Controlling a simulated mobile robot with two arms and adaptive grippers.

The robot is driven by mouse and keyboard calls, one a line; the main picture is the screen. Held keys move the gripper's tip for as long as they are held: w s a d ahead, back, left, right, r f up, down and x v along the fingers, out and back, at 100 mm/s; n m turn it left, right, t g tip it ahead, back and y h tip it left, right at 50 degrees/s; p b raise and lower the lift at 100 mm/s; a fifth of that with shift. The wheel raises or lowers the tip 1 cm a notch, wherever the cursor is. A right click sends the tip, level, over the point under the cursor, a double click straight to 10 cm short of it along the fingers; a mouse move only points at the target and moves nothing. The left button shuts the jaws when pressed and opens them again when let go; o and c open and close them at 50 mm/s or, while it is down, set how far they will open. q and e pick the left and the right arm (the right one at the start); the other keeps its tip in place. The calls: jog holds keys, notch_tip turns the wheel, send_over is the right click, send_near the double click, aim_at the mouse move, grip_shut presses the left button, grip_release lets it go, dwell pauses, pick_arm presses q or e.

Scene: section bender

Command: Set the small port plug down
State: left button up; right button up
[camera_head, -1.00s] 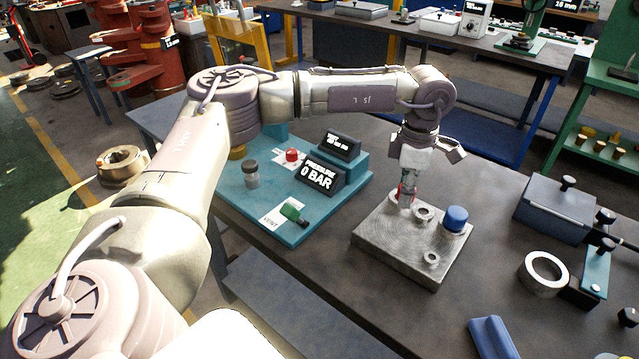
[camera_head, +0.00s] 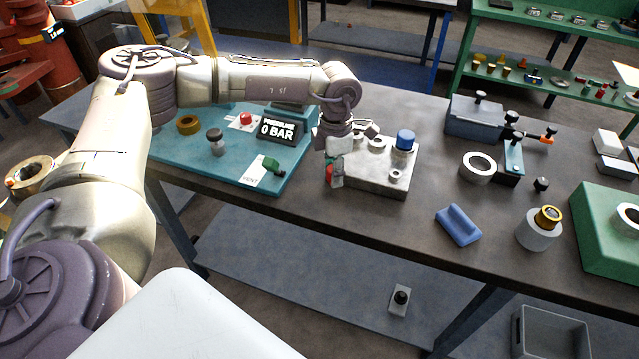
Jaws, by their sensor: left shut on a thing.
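My left gripper (camera_head: 334,174) is shut on the small port plug and points down at the left front edge of the grey metal block (camera_head: 365,182). The fingers largely hide the plug. A little red shows at the fingertips, and I cannot tell whether it is the plug or part of the gripper. The block has several raised round ports on top, and a blue cap (camera_head: 405,141) sits on one at the back right. I cannot tell whether the gripper is over the block or just in front of it. My right gripper is out of view.
Left of the block is a teal panel (camera_head: 205,165) with a pressure display (camera_head: 282,130), a red button and a green valve handle. To the right are a white ring (camera_head: 477,168), a blue cradle (camera_head: 458,226) and a green box (camera_head: 610,245).

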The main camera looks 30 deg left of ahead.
pick_arm(q)
jog(key=shift+s+a+f+p, duration=0.2)
jog(key=shift+s+a+f, duration=0.2)
jog(key=shift+s+a, duration=0.15)
jog(key=shift+s+a+f+p, duration=0.15)
jog(key=shift+s+a+f, duration=0.25)
jog(key=shift+a, duration=0.25)
jog(key=shift+f, duration=0.4)
notch_tip(320, 180, down, 2)
jog(key=shift+f+p, duration=0.25)
jog(key=shift+p, duration=0.35)
jog(key=shift+f, duration=0.55)
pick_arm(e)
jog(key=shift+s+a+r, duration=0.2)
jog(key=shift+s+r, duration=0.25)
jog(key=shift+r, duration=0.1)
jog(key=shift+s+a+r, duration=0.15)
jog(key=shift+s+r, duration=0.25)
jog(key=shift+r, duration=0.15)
pick_arm(q)
jog(key=o, duration=1.1)
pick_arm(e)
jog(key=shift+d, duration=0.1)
